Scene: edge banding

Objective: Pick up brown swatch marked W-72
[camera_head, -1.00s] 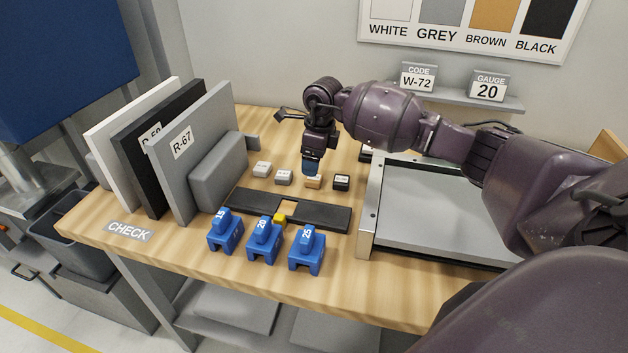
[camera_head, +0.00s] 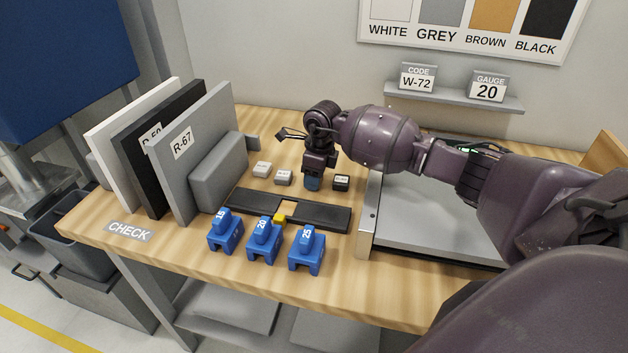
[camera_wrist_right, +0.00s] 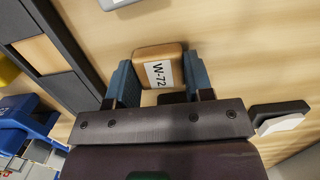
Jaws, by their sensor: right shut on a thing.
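The brown swatch (camera_wrist_right: 148,54) with a white W-72 label sits between the two blue fingers of my right gripper (camera_wrist_right: 158,84) in the right wrist view. The fingers are shut on its sides, and it appears at table level. In the head view my right gripper (camera_head: 312,184) points down at the row of swatches and hides the brown one. A dark swatch (camera_head: 341,182) is just to its right. Two pale swatches, one (camera_head: 283,177) nearer and one (camera_head: 262,169) farther, are to its left. My left gripper is not in view.
A black strip with a square opening (camera_head: 325,215) lies in front of the swatches. Three blue blocks (camera_head: 306,250) marked 15, 20 and 25 stand nearer the front edge. Upright panels (camera_head: 205,150) stand at left, a metal-framed tray (camera_head: 430,240) at right. A shelf holds a W-72 sign (camera_head: 417,79).

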